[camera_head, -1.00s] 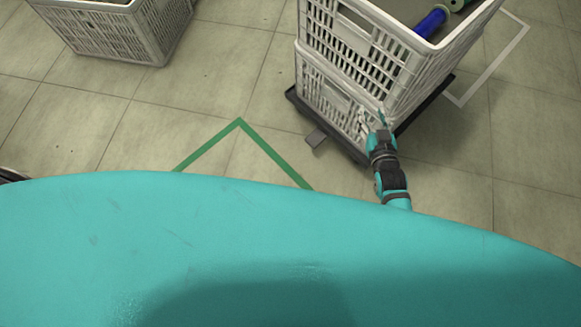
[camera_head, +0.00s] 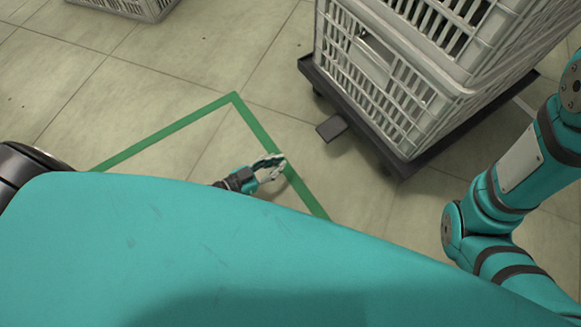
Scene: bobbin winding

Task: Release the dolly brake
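The dolly (camera_head: 396,163) is a dark, low platform under stacked light grey crates at the upper right. A small flat dark pedal (camera_head: 332,128), which looks like the brake, sticks out from its near left side. I cannot tell from its tilt whether the brake is set. My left gripper (camera_head: 279,165) is low over the floor, left of and nearer than the pedal, apart from it. Its fingers show a gap with nothing between them. My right arm (camera_head: 509,185) comes in at the right edge; its gripper is out of view.
The stacked crates (camera_head: 391,85) rise above the dolly. A green floor line (camera_head: 180,124) forms a corner left of the dolly. Another grey crate (camera_head: 150,8) is at the upper left. The floor between them is clear. My teal body fills the bottom.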

